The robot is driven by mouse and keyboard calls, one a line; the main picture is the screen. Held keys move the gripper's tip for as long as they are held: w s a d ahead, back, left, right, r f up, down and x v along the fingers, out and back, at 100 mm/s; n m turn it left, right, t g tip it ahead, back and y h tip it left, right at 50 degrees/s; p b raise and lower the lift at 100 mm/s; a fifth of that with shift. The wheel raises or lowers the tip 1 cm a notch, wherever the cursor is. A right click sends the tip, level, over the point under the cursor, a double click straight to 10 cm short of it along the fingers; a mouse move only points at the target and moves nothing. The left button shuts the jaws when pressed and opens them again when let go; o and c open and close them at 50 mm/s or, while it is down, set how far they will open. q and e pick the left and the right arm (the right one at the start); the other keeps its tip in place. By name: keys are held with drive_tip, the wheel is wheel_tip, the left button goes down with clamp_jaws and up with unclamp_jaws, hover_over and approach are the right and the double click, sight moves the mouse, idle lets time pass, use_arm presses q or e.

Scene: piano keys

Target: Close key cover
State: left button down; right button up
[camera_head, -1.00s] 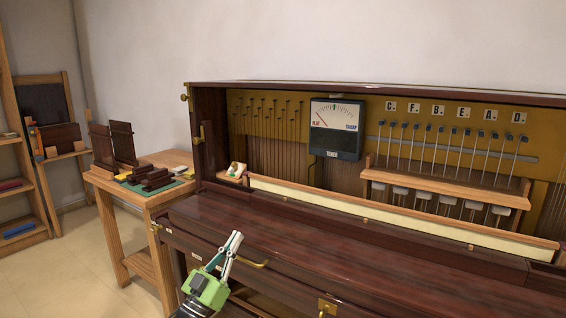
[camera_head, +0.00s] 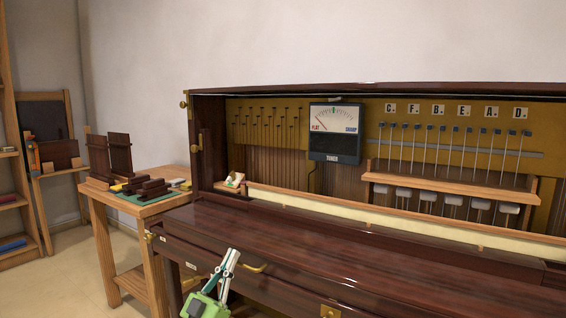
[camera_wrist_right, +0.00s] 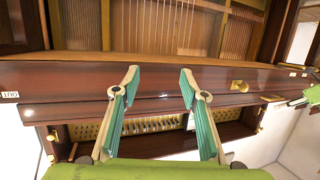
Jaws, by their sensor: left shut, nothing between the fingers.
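The key cover (camera_head: 330,244) is a long dark glossy wooden lid along the front of the upright piano. It lies nearly flat, and no keys show in the head view. A brass handle (camera_head: 252,268) sits on the piano's front below it. My left gripper (camera_head: 233,252) is shut and empty, in front of the cover's lower edge, beside the handle; I cannot tell whether it touches. My right gripper (camera_wrist_right: 159,72) is open and empty in the right wrist view, its fingers in front of a dark wooden band of the piano. It is not seen in the head view.
The piano's upper part stands open, with a tuner meter (camera_head: 336,132), strings and a shelf of hammers (camera_head: 450,181). A wooden side table (camera_head: 150,205) with dark blocks stands close at the left. Shelving (camera_head: 12,190) is at the far left.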

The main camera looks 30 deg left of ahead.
wheel_tip(320, 180, up, 15)
drive_tip(key=s+a+t+y+b, duration=0.1)
drive_tip(key=t+y+b, duration=0.2)
drive_tip(key=t, duration=0.5)
drive_tip(key=shift+s+a+r, duration=0.15)
drive_tip(key=shift+a+r, duration=0.05)
drive_tip(key=shift+a, duration=0.15)
